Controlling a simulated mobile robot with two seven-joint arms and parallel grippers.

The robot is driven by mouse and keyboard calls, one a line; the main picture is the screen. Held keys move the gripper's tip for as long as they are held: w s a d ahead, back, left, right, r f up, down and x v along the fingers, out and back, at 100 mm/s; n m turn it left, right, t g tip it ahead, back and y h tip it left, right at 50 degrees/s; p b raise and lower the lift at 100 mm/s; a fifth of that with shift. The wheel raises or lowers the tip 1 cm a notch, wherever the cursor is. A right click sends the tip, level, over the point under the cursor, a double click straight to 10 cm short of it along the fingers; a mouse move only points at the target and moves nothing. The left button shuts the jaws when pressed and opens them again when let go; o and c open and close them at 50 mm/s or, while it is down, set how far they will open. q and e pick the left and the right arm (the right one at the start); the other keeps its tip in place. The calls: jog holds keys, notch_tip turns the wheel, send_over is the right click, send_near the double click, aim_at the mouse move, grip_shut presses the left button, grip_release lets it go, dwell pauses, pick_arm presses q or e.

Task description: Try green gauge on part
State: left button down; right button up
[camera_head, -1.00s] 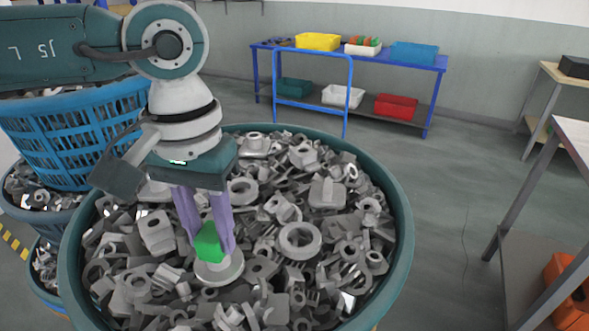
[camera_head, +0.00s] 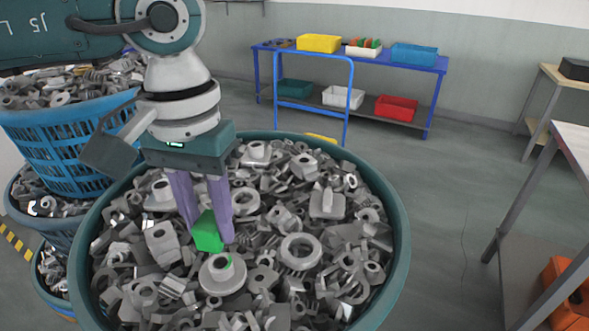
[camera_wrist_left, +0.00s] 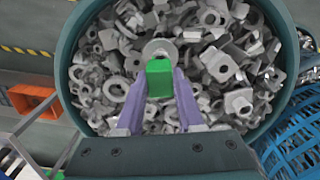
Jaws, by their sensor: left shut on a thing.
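My left gripper (camera_head: 208,238) is shut on the green gauge (camera_head: 207,232), a small green block between its purple fingers. In the left wrist view the green gauge (camera_wrist_left: 159,78) sits between the fingertips of the gripper (camera_wrist_left: 160,85). A grey round flanged part with a central hole (camera_head: 222,275) lies on the heap just below and right of the gauge. It also shows beyond the gauge in the left wrist view (camera_wrist_left: 159,47). A small green patch shows at its hole; I cannot tell what it is. The gauge looks apart from the part. My right gripper is out of view.
A large teal tub (camera_head: 398,250) full of loose grey metal parts surrounds the work. Blue baskets (camera_head: 60,150) of parts stand at left. A blue table (camera_head: 437,64) with coloured bins stands behind. A bench (camera_head: 575,140) is at right. The floor between is clear.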

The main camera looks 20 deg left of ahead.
pick_arm(q)
jog(key=shift+r, duration=0.25)
jog(key=shift+r+p, duration=1.15)
jog(key=shift+r, duration=0.85)
